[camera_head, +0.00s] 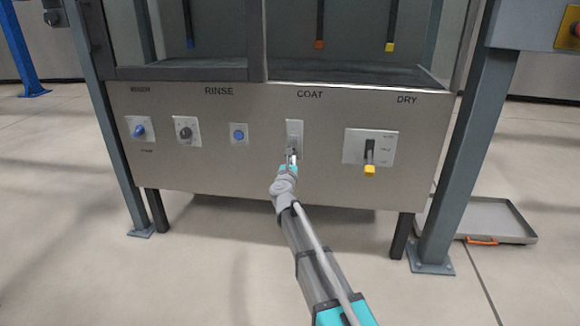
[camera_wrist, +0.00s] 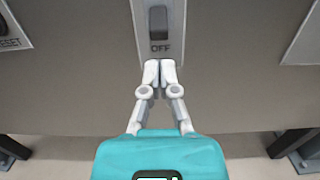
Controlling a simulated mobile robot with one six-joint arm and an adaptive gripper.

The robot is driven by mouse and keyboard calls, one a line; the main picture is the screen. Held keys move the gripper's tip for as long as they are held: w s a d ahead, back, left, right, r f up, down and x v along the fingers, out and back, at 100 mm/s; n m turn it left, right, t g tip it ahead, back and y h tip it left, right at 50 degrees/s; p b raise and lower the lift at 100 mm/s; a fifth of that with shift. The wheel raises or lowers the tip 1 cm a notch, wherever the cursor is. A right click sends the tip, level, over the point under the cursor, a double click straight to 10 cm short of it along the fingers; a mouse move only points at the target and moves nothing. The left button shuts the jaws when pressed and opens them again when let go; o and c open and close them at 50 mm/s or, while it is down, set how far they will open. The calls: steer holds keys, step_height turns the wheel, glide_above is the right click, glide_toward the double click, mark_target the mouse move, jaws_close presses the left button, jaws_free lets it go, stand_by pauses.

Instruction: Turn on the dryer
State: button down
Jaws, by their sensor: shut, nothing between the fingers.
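The dryer control under the DRY label is a pale plate (camera_head: 352,147) with a dark lever whose yellow end (camera_head: 370,170) hangs low. My gripper (camera_head: 291,160) is to the left of it, in front of the narrow COAT switch plate (camera_head: 294,128). In the wrist view my gripper (camera_wrist: 160,66) is shut and empty, its white fingertips just below the dark switch (camera_wrist: 159,22) and its OFF label. I cannot tell whether the tips touch the panel. The lower part of the COAT plate is hidden by my gripper in the head view.
The steel panel (camera_head: 240,185) also carries a blue knob (camera_head: 139,131), a dark knob (camera_head: 186,132) and a blue button (camera_head: 238,134). Grey posts (camera_head: 467,150) stand at the sides. A tray (camera_head: 500,220) lies on the floor at right. Floor in front is clear.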

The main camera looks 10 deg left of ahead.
mark_target(294, 146)
steer(key=shift+w+r, duration=0.15)
steer(key=shift+w, duration=1.85)
steer(key=shift+d, duration=0.1)
steer(key=shift+d+r+p, duration=0.1)
steer(key=shift+d+p, duration=0.15)
steer(key=shift+p, duration=0.1)
